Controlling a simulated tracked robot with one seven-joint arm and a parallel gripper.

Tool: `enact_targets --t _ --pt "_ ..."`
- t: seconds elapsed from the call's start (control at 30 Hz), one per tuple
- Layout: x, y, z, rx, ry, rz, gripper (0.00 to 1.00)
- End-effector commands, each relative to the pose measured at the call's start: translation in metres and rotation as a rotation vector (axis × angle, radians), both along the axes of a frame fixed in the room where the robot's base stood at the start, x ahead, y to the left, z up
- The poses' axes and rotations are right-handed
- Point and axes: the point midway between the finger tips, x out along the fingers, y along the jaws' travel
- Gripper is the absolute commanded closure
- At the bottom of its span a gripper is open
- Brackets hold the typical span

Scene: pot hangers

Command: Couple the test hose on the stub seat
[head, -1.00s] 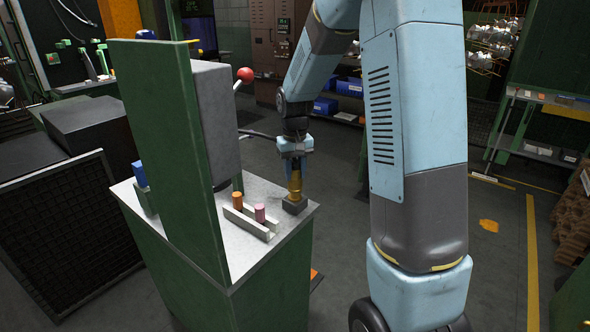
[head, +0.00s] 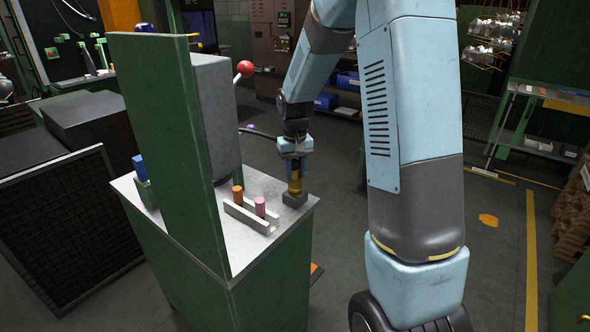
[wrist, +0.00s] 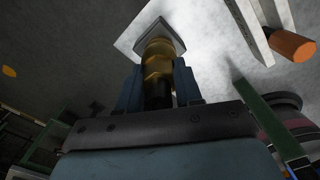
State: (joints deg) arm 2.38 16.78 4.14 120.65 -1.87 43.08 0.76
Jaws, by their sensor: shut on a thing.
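The test hose's brass-coloured fitting (head: 295,184) stands upright at the front right of the bench top, between my gripper's fingers. My gripper (head: 295,172) points down and is shut on it. In the wrist view the ribbed brass fitting (wrist: 158,62) shows between the two blue fingers (wrist: 157,88). The stub seat, a dark square block (head: 295,200), is at the fitting's lower end; its pale-edged face also shows in the wrist view (wrist: 148,36). The fitting appears to meet the block, but the exact contact is hidden. A dark hose (head: 258,133) runs behind, its link to the fitting unclear.
A pale rack (head: 247,218) with an orange plug (head: 238,195) and a pink plug (head: 260,206) is left of the block. A tall green panel (head: 165,150) and a grey housing (head: 216,115) with a red-knobbed lever (head: 245,69) stand further left.

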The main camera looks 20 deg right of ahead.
Motion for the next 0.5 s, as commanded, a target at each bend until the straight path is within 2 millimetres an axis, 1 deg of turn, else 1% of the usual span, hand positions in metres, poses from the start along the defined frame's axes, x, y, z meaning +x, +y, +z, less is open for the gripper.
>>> enact_targets --t 0.27,0.3,0.5 --pt "-0.0004 0.0 -0.0059 0.0 0.001 0.0 1.0" --pt "-0.0003 0.0 -0.0059 0.0 0.001 0.0 0.64" --pt "-0.0003 0.0001 -0.0057 0.0 0.001 0.0 0.44"
